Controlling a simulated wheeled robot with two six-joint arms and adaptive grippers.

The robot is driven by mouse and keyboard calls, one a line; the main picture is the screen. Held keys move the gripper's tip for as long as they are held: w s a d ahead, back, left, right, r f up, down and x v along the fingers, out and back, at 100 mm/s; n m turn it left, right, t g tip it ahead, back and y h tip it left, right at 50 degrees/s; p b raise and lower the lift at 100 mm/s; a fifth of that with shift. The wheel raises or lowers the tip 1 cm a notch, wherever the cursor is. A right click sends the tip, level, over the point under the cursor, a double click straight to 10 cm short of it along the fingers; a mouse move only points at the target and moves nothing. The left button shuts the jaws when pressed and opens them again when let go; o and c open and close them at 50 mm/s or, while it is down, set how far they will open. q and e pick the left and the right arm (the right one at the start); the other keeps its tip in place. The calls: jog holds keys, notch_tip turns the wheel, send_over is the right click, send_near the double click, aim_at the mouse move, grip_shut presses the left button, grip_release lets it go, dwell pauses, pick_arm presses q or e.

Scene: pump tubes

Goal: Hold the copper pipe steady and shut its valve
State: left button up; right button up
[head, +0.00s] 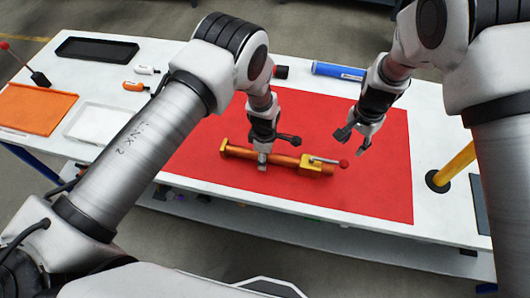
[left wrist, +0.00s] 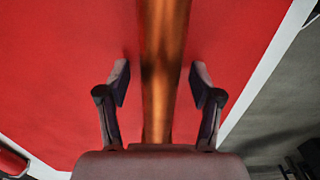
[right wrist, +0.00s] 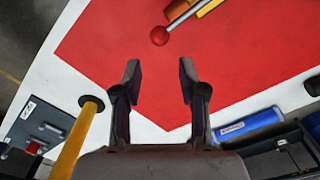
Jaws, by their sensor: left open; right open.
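The copper pipe (head: 285,160) lies on the red mat, with yellow fittings at its ends. The valve (head: 316,169) at its right end has a silver lever with a red ball knob (head: 344,164); the knob also shows in the right wrist view (right wrist: 160,36). My left gripper (head: 263,160) is open over the pipe's middle. In the left wrist view the pipe (left wrist: 160,60) runs between its fingers (left wrist: 160,90), with a gap on each side. My right gripper (head: 351,145) is open and empty, above the mat beyond the knob. Its fingers (right wrist: 157,75) point toward the knob.
The red mat (head: 375,180) covers the white table's middle. A blue cylinder (head: 338,71) lies at the back. A yellow post (head: 455,165) stands at right. Black (head: 97,50), orange (head: 38,110) and white (head: 100,122) trays are at left. The mat right of the knob is clear.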

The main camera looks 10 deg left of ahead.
pick_arm(q)
grip_shut()
pick_arm(e)
grip_shut()
jog(key=w+d+f+g+y, duration=0.1)
jog(key=w+d+g, duration=0.1)
jog(key=w+d, duration=0.3)
jog(key=w, duration=0.3)
jog(key=shift+w+d+n+y, duration=0.15)
jog(key=shift+d+n+y, duration=0.15)
jog(key=shift+f, duration=0.1)
